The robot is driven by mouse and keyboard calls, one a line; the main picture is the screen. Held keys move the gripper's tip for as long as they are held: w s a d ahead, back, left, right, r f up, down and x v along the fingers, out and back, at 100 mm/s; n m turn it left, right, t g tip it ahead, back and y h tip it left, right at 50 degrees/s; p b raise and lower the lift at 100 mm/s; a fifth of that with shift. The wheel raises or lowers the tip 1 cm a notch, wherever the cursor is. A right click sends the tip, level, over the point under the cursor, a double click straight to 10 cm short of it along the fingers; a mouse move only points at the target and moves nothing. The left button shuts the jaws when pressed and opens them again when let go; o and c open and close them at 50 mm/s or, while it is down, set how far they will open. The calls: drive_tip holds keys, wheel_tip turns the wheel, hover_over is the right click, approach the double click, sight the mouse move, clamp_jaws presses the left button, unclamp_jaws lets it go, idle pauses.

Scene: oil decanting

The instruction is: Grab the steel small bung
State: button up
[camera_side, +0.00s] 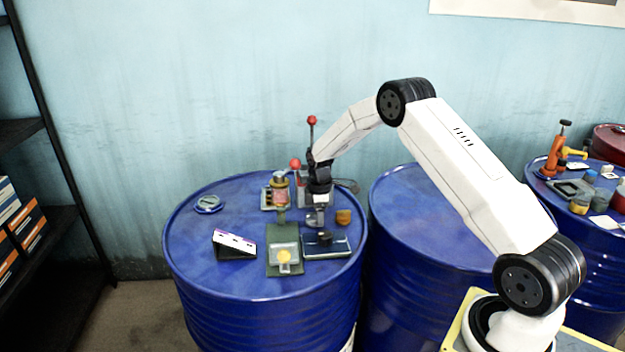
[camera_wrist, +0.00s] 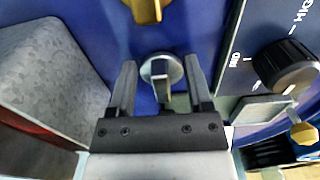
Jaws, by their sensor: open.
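The steel small bung (camera_wrist: 162,72) shows in the wrist view as a round grey disc with a raised upright grip, on the blue drum top. My gripper (camera_wrist: 160,63) is open, with one dark finger on each side of the bung and visible gaps between them. Nothing is held. In the side view my gripper (camera_side: 318,197) is low over the left blue drum (camera_side: 195,265), and a small grey piece that looks like the bung (camera_side: 314,217) shows just below it.
A brass-coloured piece (camera_wrist: 147,10) lies beyond the bung. A dark box with a black knob (camera_wrist: 285,68) is close on the right, and a grey block (camera_wrist: 52,80) on the left. A purple-and-white box (camera_side: 234,244) and a green plate (camera_side: 283,236) stand nearer the drum's front.

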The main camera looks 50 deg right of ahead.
clamp_jaws()
drive_tip(key=shift+r, duration=0.1)
idle(0.3)
drive_tip(key=shift+r, duration=0.8)
drive_tip(key=s+a+r, duration=0.4)
drive_tip(key=s+r, duration=0.7)
drive_tip(key=s, duration=0.2)
drive_tip(key=shift+s+a+r, duration=0.15)
